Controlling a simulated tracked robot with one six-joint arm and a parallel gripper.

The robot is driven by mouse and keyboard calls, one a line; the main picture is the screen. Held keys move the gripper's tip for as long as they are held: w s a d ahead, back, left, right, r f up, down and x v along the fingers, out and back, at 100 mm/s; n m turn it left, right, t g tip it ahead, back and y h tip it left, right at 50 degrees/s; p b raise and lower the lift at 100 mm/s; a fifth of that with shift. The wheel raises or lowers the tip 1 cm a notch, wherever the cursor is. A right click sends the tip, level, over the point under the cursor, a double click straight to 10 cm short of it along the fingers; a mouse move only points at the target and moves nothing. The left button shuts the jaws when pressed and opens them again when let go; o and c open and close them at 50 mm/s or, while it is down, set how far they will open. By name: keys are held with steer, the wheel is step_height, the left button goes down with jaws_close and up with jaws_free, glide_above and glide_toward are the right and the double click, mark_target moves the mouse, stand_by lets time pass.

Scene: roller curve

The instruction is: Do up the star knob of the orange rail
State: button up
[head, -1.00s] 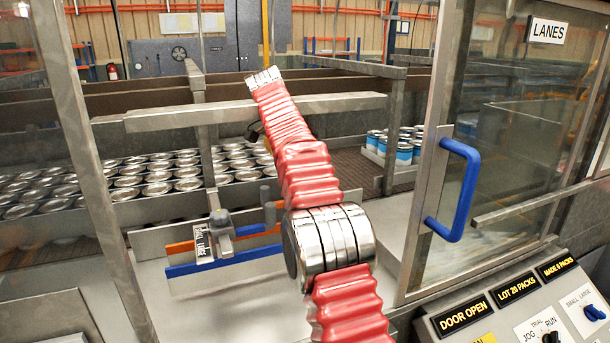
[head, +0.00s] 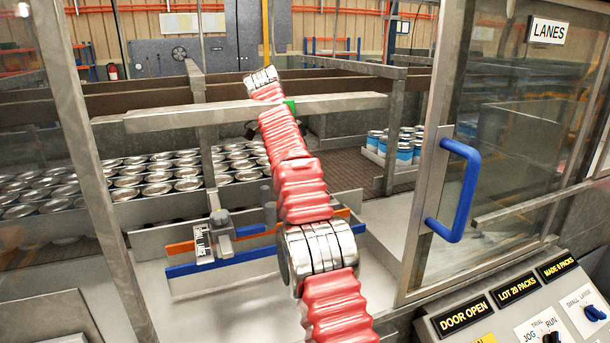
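The orange rail (head: 182,248) runs across the machine behind the blue rail (head: 230,262); its middle is hidden behind my red arm, and a short end shows right of the arm. A grey clamp with a dark round top (head: 220,218) stands across the rails, next to a white label plate. Grey posts show just left of my arm. I cannot tell which of these parts is the star knob. My gripper's fingers are hidden; only a small dark part shows left of the arm, by the crossbar.
A grey crossbar (head: 340,104) and uprights frame the opening. Rows of cans (head: 150,178) fill the left lanes. Blue-and-white cans (head: 404,148) stand on the right. The glass door with its blue handle (head: 456,190) is right of the opening. A control panel (head: 520,300) reads DOOR OPEN.

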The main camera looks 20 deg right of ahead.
steer(key=shift+r, duration=0.2)
steer(key=o, duration=1.1)
steer(key=shift+f, duration=0.15)
steer(key=shift+c, duration=0.2)
steer(key=shift+s+n+t, duration=0.1)
steer(key=shift+n+t, duration=0.3)
steer(key=shift+n, duration=0.7)
steer(key=shift+s+n+t, duration=0.1)
steer(key=shift+n+t, duration=0.5)
steer(key=shift+n, duration=1)
steer(key=n, duration=0.2)
steer(key=n+t+y, duration=0.1)
steer(key=n, duration=0.2)
steer(key=shift+s+d+t+y, duration=0.1)
steer(key=shift+d+t+y, duration=0.05)
steer(key=shift+t+y, duration=0.15)
steer(key=v, duration=1.4)
steer(key=s+a+f+n, duration=0.2)
steer(key=s+a+f, duration=0.1)
steer(key=s, duration=0.5)
steer(key=s+a+f+n+t+y, duration=0.1)
steer(key=s+a+f+n, duration=0.1)
steer(key=s+f, duration=0.4)
steer(key=s+a+f+n+y, duration=0.1)
steer(key=s+a+f, duration=0.3)
steer(key=s, duration=0.7)
steer(key=shift+f+n+t, duration=0.3)
steer(key=shift+f+n, duration=0.05)
steer(key=shift+n, duration=0.25)
